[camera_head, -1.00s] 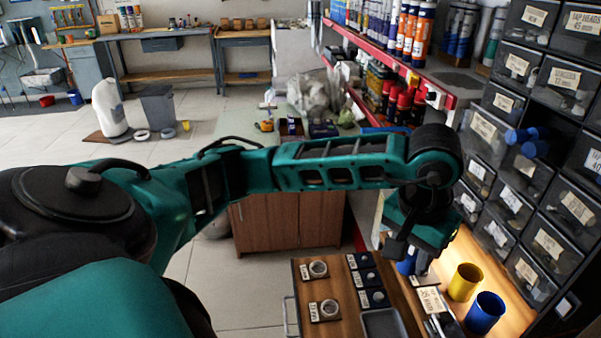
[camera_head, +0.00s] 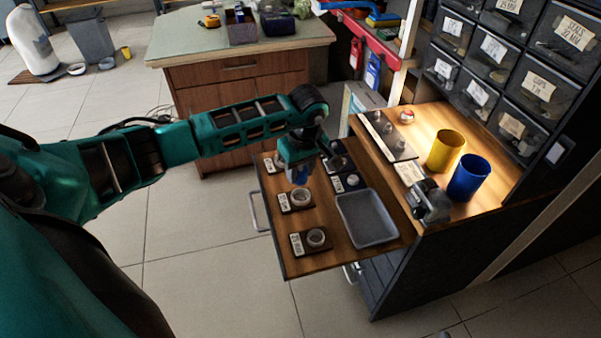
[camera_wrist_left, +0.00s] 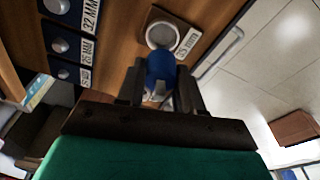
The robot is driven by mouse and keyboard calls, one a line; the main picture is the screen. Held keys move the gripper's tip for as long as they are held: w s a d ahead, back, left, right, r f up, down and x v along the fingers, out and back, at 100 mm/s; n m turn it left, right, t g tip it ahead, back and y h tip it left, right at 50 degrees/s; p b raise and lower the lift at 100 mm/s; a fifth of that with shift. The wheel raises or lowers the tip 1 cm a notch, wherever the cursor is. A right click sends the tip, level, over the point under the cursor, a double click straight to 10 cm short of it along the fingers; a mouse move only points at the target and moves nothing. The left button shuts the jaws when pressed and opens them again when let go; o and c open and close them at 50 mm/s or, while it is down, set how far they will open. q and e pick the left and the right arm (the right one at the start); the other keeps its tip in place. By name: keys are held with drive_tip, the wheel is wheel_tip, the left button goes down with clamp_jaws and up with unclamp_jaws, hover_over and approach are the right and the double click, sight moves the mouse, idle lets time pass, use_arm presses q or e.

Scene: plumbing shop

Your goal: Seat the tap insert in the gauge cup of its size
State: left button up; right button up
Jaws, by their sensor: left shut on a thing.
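My left gripper (camera_head: 297,172) is shut on the blue tap insert (camera_wrist_left: 160,67), above the far part of the open drawer (camera_head: 278,262). In the left wrist view my gripper (camera_wrist_left: 160,90) shows both fingers around the insert, with its blue part sticking out beyond them. In the head view, ring cups (camera_head: 301,197) and (camera_head: 316,237) sit at the drawer's left side. The insert looks apart from the cups.
Dark labelled plates (camera_head: 350,181) lie right of the ring cups. An empty grey tray (camera_head: 367,220) fills the drawer's right part. On the worktop stand a yellow cup (camera_head: 446,150), a blue cup (camera_head: 469,177), a grey metal fitting (camera_head: 430,201) and a rack of small parts (camera_head: 384,136).

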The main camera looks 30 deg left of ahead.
sight(300, 182)
use_arm(q)
drive_tip(key=shift+f+b, duration=2)
drive_tip(key=shift+f, duration=0.75)
drive_tip(key=shift+d+r, duration=0.1)
drive_tip(key=shift+f, duration=0.2)
drive_tip(key=shift+r, duration=0.2)
drive_tip(key=shift+r+p, duration=0.45)
drive_tip(key=shift+r, duration=0.05)
drive_tip(key=shift+r, duration=0.15)
